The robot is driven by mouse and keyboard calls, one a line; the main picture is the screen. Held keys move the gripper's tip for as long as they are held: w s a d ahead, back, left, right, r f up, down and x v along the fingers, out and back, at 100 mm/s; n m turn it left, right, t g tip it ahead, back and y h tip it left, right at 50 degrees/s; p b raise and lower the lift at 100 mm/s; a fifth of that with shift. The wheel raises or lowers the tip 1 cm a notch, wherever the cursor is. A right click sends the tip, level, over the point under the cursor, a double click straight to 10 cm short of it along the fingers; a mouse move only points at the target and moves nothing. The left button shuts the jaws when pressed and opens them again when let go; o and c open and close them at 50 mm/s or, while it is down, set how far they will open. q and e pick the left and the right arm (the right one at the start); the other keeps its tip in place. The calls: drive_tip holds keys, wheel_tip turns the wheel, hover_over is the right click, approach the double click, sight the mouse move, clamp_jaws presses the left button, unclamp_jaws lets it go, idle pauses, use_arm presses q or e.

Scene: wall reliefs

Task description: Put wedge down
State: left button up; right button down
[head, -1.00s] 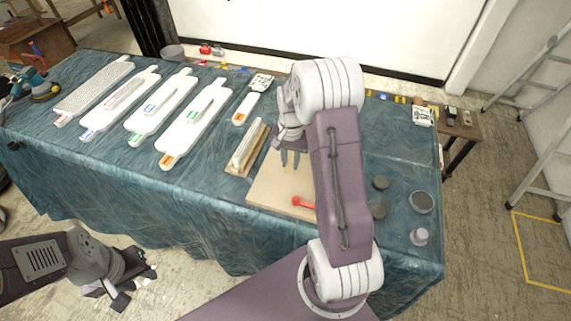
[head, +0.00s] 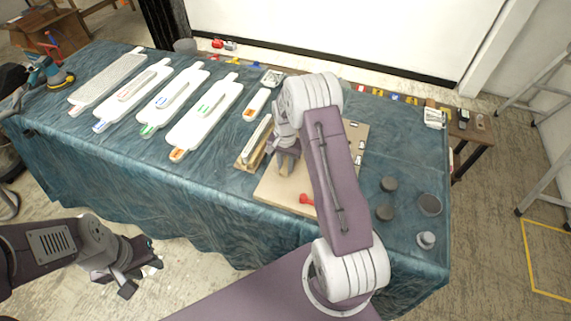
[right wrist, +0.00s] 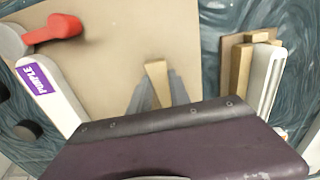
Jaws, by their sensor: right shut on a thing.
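The wedge (right wrist: 156,82) is a small tan wooden piece that shows between the grey fingers of my right gripper (right wrist: 157,95) in the right wrist view. The gripper is shut on it. In the head view my right gripper (head: 286,165) points down over the left part of a beige board (head: 272,193). I cannot tell whether the wedge touches the board. The board also fills the middle of the right wrist view (right wrist: 120,50). My left gripper (head: 142,274) looks open and empty, low at the left, in front of the table.
A wooden rack with a white bar (head: 254,143) stands left of the board. A red-handled tool (head: 306,199) lies on the board's front part. A white piece labelled PURPLE (right wrist: 50,95) is near it. Several white slabs lie left; dark discs (head: 385,213) lie right.

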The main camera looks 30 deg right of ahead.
sight(285, 167)
drive_tip(key=c, duration=1.2)
unclamp_jaws()
drive_tip(key=shift+f, duration=0.1)
wheel_tip(285, 167, up, 12)
drive_tip(key=s+a+n, duration=0.4)
drive_tip(key=s+a, duration=0.1)
drive_tip(key=s, duration=0.4)
drive_tip(key=s+a+n+t, duration=0.1)
drive_tip(key=s+a+n, duration=0.4)
drive_tip(key=s, duration=0.4)
drive_tip(key=shift+s+a+f, duration=0.15)
drive_tip(key=shift+a+f, duration=0.1)
drive_tip(key=shift+a, duration=0.2)
